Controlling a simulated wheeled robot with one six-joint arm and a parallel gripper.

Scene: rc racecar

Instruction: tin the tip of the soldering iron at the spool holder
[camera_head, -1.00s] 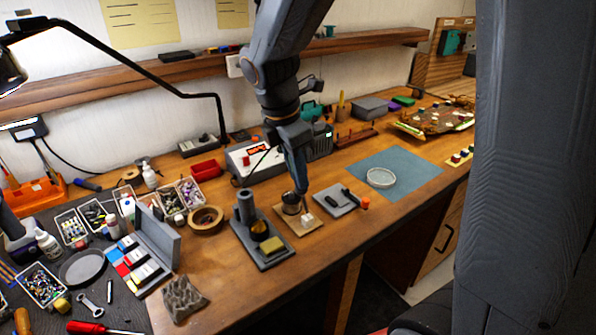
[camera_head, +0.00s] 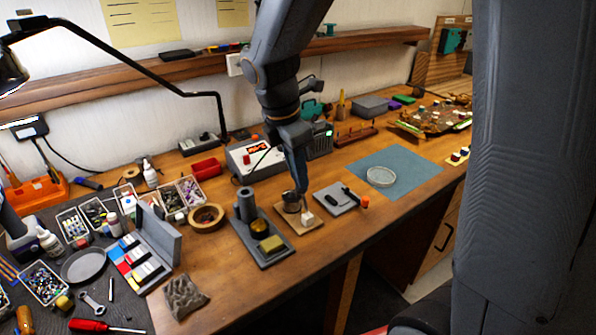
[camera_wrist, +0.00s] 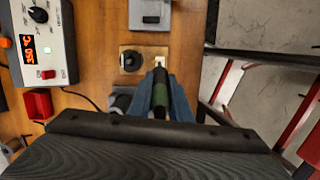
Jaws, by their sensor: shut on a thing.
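My gripper (camera_wrist: 160,100) is shut on the soldering iron (camera_wrist: 160,88), whose green and black handle shows between the fingers in the wrist view. The spool holder is a small wooden base (camera_wrist: 125,48) with a dark round spool (camera_wrist: 131,61) and a small white block (camera_wrist: 160,62) on it. In the head view my gripper (camera_head: 300,178) points down just above this base (camera_head: 290,222), close behind the spool (camera_head: 291,202) and the white block (camera_head: 307,218). The iron's tip cannot be made out, so I cannot tell whether it touches anything.
A grey iron stand (camera_head: 246,205) with a yellow sponge (camera_head: 272,243) is left of the holder. The soldering station (camera_head: 256,160) stands behind. A blue mat (camera_head: 410,178) lies farther right. The bench's front edge is close.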

